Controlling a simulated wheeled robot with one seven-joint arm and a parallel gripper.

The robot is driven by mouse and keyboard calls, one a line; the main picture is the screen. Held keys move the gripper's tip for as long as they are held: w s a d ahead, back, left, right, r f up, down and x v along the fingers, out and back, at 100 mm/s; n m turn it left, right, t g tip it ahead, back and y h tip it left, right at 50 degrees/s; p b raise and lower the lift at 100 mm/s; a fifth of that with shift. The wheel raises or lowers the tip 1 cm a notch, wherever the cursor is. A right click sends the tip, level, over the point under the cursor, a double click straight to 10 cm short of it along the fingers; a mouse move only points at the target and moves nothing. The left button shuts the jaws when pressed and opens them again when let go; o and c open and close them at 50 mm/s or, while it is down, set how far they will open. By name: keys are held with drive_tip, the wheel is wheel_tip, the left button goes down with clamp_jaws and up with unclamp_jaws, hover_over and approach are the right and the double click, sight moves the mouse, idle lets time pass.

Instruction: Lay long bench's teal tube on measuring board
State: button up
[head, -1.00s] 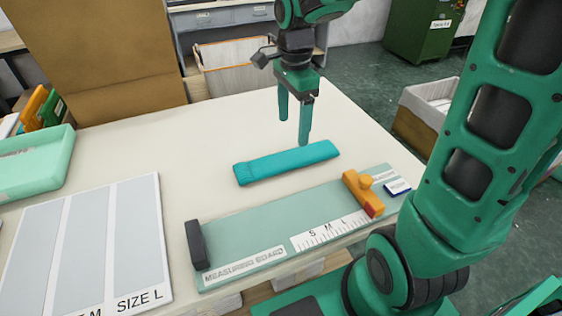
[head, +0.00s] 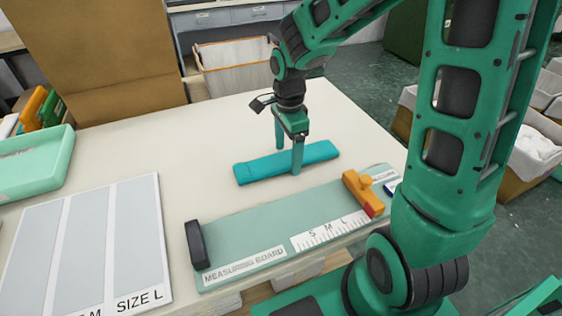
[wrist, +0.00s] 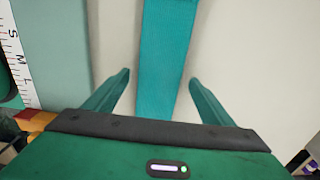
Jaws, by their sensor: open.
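The teal tube (head: 258,170) lies flat on the bench, behind the measuring board. In the wrist view the tube (wrist: 164,55) runs lengthwise between my two fingers, with a gap on each side. My gripper (head: 288,160) is open and straddles the tube near its right end; the wrist view shows my gripper (wrist: 161,92) too. The measuring board (head: 240,227) is pale green, with a dark end block (head: 196,244) at its left, an orange slider (head: 362,192) at its right and an S M L scale. Its surface is bare between them.
A board with grey strips marked SIZE L (head: 140,240) lies at the left. A mint tray (head: 35,165) sits behind it. A tall brown board (head: 95,60) stands at the back. The bench (head: 190,140) is clear around the tube.

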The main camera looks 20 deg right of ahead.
drive_tip(key=shift+f, duration=0.25)
drive_tip(key=c, duration=1.1)
drive_tip(key=shift+r, duration=0.1)
drive_tip(key=shift+c, duration=0.2)
